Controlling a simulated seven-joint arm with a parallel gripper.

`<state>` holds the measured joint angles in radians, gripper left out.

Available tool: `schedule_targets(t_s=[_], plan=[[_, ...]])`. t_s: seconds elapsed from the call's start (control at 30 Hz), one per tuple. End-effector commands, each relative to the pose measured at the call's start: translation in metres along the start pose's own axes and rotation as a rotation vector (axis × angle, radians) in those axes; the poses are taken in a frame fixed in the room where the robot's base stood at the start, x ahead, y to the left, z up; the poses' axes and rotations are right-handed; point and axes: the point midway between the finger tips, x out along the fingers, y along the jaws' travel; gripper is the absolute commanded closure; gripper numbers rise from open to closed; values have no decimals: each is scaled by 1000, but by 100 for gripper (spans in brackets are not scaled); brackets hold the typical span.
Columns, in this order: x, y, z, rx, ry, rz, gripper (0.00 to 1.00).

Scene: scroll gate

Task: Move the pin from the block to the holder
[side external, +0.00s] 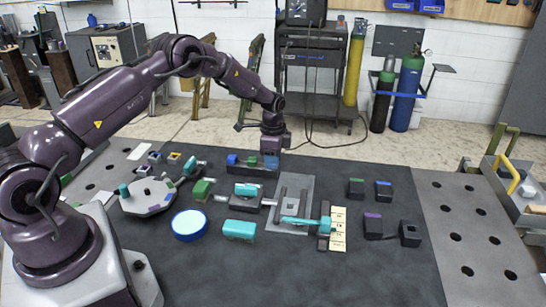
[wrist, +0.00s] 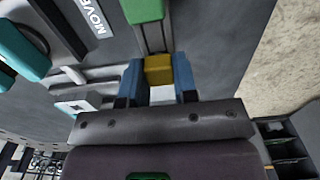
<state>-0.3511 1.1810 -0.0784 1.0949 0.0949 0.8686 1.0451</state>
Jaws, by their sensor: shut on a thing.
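My gripper (side external: 270,160) is low at the back of the dark mat, at the right end of a dark rail (side external: 250,170). In the wrist view its blue fingers (wrist: 158,80) are shut on a yellow piece (wrist: 158,68), which sits in line with the rail's groove. A green piece (wrist: 143,10) is farther along the rail, apart from the fingers. I cannot tell for certain which thing is the pin. A dark block with a purple top (side external: 373,226) and a dark holder-like block with an opening (side external: 410,233) stand at the right of the mat.
A grey slotted plate (side external: 292,190) with a teal handle (side external: 305,221) is mid-mat, beside a pale marked strip (side external: 338,230). A blue-rimmed disc (side external: 190,225) lies left. The front mat is clear.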

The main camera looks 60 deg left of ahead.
Motion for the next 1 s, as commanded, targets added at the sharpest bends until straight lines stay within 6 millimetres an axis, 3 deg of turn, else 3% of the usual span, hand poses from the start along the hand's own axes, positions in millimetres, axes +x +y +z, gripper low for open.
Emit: schedule_targets(t_s=[0.57,0.6,0.7,0.9,1.0], plan=[[6,0,0,0,0,-1,99],[6,0,0,0,0,-1,64],[6,0,0,0,0,-1,43],[6,0,0,0,0,0,41],[6,0,0,0,0,0,18]])
